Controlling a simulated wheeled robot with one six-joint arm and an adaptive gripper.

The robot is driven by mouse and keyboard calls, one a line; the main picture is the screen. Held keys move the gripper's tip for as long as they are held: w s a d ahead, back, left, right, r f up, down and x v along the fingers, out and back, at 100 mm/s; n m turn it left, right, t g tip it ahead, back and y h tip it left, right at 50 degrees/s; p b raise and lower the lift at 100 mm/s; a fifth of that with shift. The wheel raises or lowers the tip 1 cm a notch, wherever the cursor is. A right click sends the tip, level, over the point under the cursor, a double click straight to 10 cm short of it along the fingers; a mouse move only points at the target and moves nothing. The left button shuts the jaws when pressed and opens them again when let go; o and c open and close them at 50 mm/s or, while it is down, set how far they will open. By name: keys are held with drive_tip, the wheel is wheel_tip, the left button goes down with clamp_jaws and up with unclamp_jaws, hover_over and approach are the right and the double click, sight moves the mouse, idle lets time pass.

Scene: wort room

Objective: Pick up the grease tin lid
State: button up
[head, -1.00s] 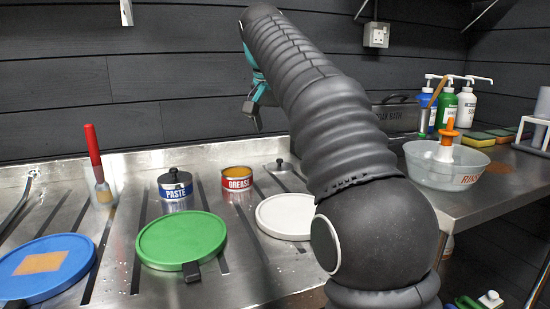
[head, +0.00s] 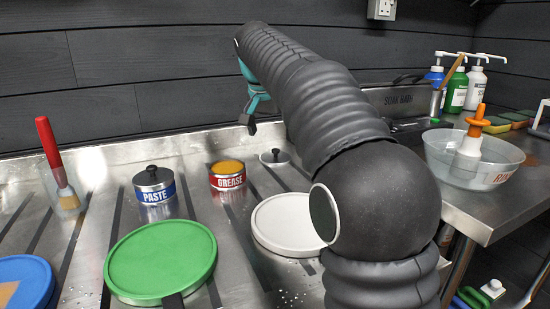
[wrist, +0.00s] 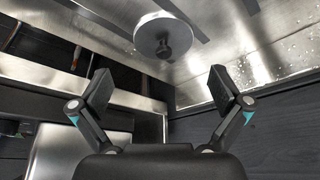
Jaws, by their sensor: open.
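The grease tin lid, a grey disc with a dark knob, lies on the steel drainer behind the grease tin in the head view (head: 268,161). It also shows at the top of the wrist view (wrist: 146,29), knob toward the camera. The grease tin (head: 227,182), with a red label, stands uncovered with orange grease inside. My gripper (head: 250,117) is above and left of the lid in the head picture. In the wrist view my gripper (wrist: 160,88) has its two fingers wide apart with nothing between them, and the lid appears beyond the fingertips.
A lidded paste tin (head: 155,187) stands left of the grease tin. A red-handled brush (head: 50,148) stands in a clear holder. Green (head: 160,258), white (head: 285,224) and blue (head: 22,284) discs lie nearer. The dark wall (head: 100,80) rises behind. A clear bowl (head: 450,165) stands right.

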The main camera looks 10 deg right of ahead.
sight(274, 151)
drive_tip(key=shift+a+x, duration=0.2)
drive_tip(key=shift+x, duration=2.6)
drive_tip(key=c, duration=1.7)
drive_tip(key=shift+f, duration=0.1)
clamp_jaws()
